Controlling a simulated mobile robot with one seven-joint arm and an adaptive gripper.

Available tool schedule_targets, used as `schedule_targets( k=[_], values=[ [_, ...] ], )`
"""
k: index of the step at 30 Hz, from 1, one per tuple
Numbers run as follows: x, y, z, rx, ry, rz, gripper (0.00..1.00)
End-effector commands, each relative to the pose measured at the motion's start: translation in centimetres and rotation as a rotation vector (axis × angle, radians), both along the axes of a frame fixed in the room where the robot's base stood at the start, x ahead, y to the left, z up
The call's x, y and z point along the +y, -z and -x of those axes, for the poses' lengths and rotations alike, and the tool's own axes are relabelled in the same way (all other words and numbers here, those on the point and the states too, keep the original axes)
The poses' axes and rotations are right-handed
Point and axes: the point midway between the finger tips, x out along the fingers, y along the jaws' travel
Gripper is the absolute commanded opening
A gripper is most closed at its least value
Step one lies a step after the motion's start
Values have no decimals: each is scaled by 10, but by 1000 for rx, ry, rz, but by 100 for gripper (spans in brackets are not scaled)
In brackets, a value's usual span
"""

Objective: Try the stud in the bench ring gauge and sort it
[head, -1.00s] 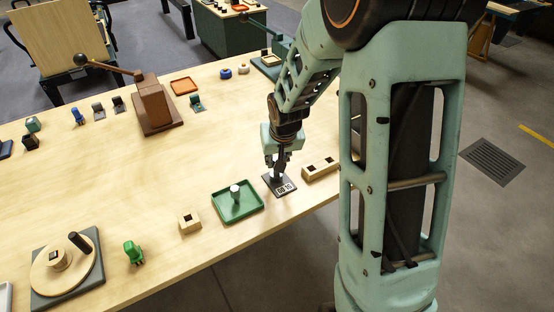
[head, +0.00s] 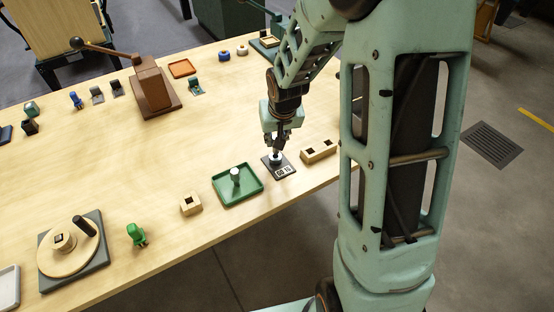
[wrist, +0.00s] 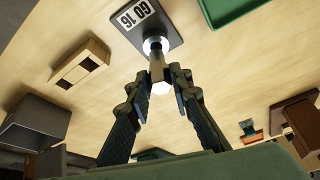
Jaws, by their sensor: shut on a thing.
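A metal stud (wrist: 157,68) with a bright hex end sits between my fingertips, and my gripper (wrist: 160,82) is shut on it. In the head view my gripper (head: 277,150) is just above the bench ring gauge (head: 272,171), a dark plate with a pale ring. In the wrist view the gauge plate (wrist: 168,22) reads "GO 16". The stud's far end lines up with the ring (wrist: 152,42) and overlaps it in view. I cannot tell how deep it is in the ring. The fingers partly hide the stud in the head view.
A brown lever press (head: 153,88) stands behind. The bench middle is clear.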

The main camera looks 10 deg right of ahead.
Motion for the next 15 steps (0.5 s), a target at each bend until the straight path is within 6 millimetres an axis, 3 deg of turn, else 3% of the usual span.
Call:
schedule_targets(
  k=[15],
  values=[
    [0, -29, -1, -4, 0, 0, 0]
  ],
)
